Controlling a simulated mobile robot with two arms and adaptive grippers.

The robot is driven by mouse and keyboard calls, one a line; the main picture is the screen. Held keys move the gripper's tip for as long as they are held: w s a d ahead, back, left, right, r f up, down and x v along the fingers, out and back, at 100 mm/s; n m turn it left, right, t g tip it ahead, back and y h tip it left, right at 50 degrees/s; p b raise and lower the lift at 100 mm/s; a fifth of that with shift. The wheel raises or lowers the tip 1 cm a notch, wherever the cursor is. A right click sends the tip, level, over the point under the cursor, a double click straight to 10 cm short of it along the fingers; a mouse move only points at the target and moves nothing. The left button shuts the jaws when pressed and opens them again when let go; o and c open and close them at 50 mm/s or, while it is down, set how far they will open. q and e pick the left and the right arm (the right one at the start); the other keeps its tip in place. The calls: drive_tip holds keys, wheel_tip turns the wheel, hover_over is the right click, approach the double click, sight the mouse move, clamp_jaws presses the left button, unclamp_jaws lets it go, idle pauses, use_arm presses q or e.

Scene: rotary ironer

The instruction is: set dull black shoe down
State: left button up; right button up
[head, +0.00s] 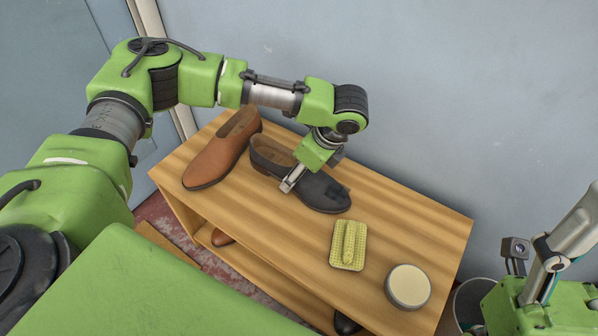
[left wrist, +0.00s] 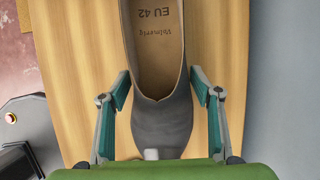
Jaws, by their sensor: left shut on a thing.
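The dull black shoe (head: 322,194) is on or just above the wooden bench top (head: 400,220), with its toe toward the lower right in the head view. I cannot tell whether its sole touches the wood. My left gripper (head: 309,172) comes down over the shoe with its fingers on both sides, shut on it. In the left wrist view my left gripper (left wrist: 161,88) straddles the front of the shoe (left wrist: 160,125), and its insole lettering shows. My right gripper (head: 560,255) is partly in view at the right edge, with its fingertips cut off.
A brown shoe (head: 225,150) stands left of the black shoe. A yellow-green brush or sponge (head: 348,246) and a round tin (head: 408,287) lie toward the bench's right end. More shoes show on the shelf below. A wall runs behind, and a bin (head: 468,303) stands at the right.

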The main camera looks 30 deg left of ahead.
use_arm(q)
drive_tip(key=o, duration=1.4)
drive_tip(key=shift+o, duration=0.2)
